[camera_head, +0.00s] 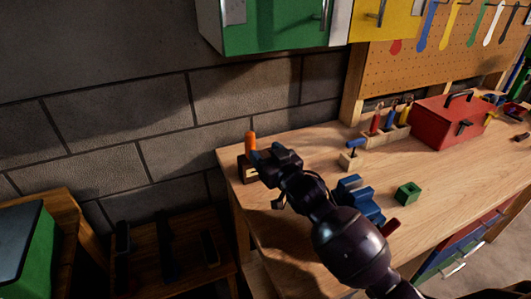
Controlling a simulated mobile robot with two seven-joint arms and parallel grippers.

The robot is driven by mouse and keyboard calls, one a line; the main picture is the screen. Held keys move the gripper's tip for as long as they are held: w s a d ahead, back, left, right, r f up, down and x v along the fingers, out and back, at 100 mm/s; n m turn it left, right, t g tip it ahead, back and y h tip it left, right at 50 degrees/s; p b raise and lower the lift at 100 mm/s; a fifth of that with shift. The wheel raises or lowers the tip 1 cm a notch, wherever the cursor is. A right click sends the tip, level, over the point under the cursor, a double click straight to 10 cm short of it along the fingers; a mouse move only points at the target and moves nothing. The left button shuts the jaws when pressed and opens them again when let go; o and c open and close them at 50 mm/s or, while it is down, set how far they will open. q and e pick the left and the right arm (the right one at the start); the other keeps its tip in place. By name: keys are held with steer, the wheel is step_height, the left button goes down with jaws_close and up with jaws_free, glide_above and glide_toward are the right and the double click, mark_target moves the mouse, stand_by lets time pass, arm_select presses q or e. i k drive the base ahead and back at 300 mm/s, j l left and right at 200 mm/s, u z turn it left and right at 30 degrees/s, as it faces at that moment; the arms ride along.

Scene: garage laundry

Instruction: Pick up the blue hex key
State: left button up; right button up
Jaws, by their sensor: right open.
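A small blue-handled tool (355,145), which looks like the blue hex key, stands upright in a small wooden block (350,160) on the workbench. My right gripper (262,162) is open, over the bench's left end and to the left of the blue-handled tool, apart from it. It appears close beside an orange-handled tool (251,142) in a dark holder (246,168), which it partly hides. I cannot tell whether they touch. My left gripper is not in view.
A blue vise (364,203) lies partly behind my right arm. A green block (408,194), a red toolbox (448,122) and a rack of screwdrivers (386,135) are on the workbench (455,170). Cabinets (275,25) hang above. The bench is clear between the green block and toolbox.

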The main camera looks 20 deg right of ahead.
mark_target(353, 143)
steer(key=k+l, duration=0.15)
steer(key=k, duration=0.35)
steer(key=k+l, duration=0.1)
steer(key=k, duration=0.4)
